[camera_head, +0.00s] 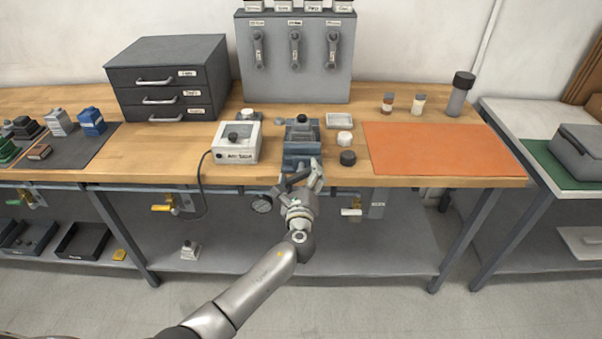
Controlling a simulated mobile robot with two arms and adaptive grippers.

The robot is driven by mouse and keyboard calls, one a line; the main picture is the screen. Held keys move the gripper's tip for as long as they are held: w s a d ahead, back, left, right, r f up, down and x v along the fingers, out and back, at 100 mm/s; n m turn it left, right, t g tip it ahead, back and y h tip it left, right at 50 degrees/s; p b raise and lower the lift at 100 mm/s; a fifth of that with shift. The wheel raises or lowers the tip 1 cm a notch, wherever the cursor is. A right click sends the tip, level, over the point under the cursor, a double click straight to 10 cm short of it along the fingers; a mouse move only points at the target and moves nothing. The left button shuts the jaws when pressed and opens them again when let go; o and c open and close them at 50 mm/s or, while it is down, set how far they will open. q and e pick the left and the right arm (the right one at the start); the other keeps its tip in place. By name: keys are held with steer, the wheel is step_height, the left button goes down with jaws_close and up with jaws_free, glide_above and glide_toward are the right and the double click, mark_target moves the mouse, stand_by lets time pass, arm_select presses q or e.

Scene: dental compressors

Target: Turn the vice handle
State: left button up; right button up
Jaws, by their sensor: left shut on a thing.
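A blue-grey vice (301,155) stands at the front edge of the wooden workbench, near its middle. My left gripper (300,177) is directly in front of the vice, at the bench edge, with its arm reaching up from the bottom of the view. Its fingers are shut on the vice handle at the vice's front. The handle is mostly hidden by the fingers, so its angle cannot be made out. My right gripper is not in view.
A black round knob (348,158) and an orange mat (430,149) lie to the right. A gauge (262,204) and yellow-handled valve (165,207) hang below the bench edge. A grey drawer cabinet (165,70) stands behind.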

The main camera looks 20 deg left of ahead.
arm_select(q)
steer(key=shift+f+m, duration=0.15)
steer(key=shift+m, duration=0.25)
steer(key=o, duration=0.8)
steer(key=shift+c, duration=0.2)
steer(key=shift+o, duration=1.1)
steer(key=shift+s, duration=0.1)
steer(key=v, duration=1.2)
